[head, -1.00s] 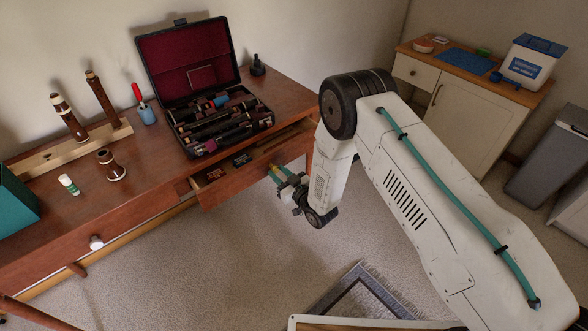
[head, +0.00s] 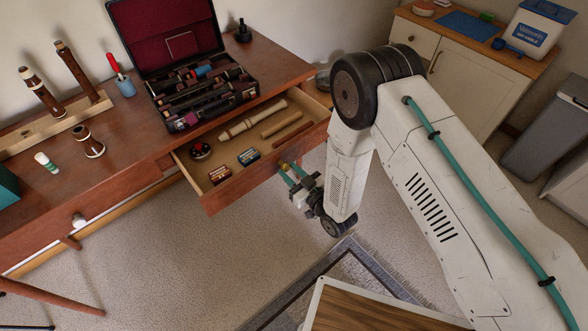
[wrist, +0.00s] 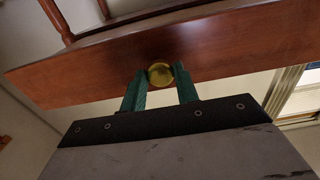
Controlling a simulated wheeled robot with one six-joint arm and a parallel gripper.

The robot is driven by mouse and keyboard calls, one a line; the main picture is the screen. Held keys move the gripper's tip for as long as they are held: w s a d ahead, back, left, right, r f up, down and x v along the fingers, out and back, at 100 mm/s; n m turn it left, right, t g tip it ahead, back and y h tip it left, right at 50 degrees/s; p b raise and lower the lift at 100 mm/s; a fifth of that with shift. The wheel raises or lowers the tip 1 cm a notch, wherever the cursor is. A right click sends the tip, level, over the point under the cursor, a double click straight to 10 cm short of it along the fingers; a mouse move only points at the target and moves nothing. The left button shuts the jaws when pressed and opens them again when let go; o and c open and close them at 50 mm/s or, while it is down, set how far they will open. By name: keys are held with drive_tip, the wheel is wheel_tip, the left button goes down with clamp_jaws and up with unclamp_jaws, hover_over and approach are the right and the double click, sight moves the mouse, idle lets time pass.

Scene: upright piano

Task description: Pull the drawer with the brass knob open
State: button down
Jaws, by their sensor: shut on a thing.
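The drawer (head: 252,177) under the wooden desk is pulled well out, with its inside showing in the head view. Its reddish-brown front (wrist: 215,58) fills the upper part of the wrist view. The round brass knob (wrist: 160,75) sits at the middle of that front. My gripper (wrist: 160,88) has its two green fingers on either side of the knob, shut on it. In the head view my gripper (head: 289,175) is at the drawer's front, and the knob there is mostly hidden by the fingers.
The drawer holds a pale wooden pipe (head: 252,121), sticks, small boxes and a round tin. On the desk (head: 120,140) stand an open instrument case (head: 170,62) and upright wooden joints. A white knob (head: 79,221) marks another drawer at left.

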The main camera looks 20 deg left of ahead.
drive_tip(key=shift+w, duration=0.1)
drive_tip(key=c, duration=1.1)
unclamp_jaws()
drive_tip(key=shift+o, duration=0.2)
drive_tip(key=shift+d, duration=0.1)
drive_tip(key=v, duration=0.7)
drive_tip(key=shift+s+d, duration=0.25)
drive_tip(key=shift+d, duration=0.05)
drive_tip(key=shift+f, duration=0.1)
